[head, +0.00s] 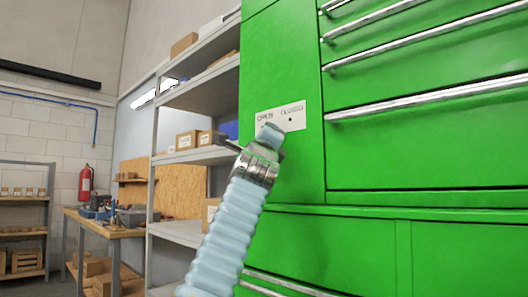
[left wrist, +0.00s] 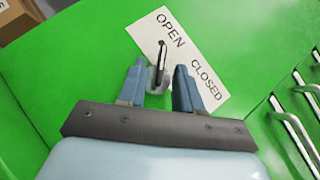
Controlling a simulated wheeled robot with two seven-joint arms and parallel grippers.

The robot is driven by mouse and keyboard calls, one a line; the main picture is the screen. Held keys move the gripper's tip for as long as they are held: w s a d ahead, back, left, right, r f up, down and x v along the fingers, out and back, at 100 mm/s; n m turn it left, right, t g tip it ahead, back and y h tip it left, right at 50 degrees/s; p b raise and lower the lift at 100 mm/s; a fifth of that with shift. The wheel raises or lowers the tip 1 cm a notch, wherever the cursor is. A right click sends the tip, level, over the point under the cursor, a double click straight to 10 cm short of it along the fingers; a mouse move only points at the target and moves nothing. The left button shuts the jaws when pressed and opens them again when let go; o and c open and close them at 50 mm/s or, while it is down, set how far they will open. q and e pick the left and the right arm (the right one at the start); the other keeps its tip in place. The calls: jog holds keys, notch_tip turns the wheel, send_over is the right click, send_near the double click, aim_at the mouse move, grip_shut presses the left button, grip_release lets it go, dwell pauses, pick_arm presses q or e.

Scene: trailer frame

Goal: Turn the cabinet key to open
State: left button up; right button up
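The green cabinet (head: 282,60) carries a white label plate (head: 297,115) marked OPEN and CLOSED; the plate (left wrist: 207,80) also shows in the left wrist view. The key (left wrist: 160,62), thin and dark metal, stands at the plate near the word OPEN. In the head view the key is hidden behind my gripper. My left gripper (head: 270,134) is right in front of the plate. In the left wrist view its blue fingers (left wrist: 159,76) are apart, one on each side of the key, with gaps visible. My right gripper is in neither view.
Drawers with long metal handles (head: 430,103) fill the cabinet's right side. Grey shelves (head: 200,92) with cardboard boxes stand to the left. A workbench (head: 120,232) and a red fire extinguisher (head: 86,182) are farther back.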

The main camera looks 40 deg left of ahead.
pick_arm(q)
jog(key=b+v, duration=1)
jog(key=v, duration=0.3)
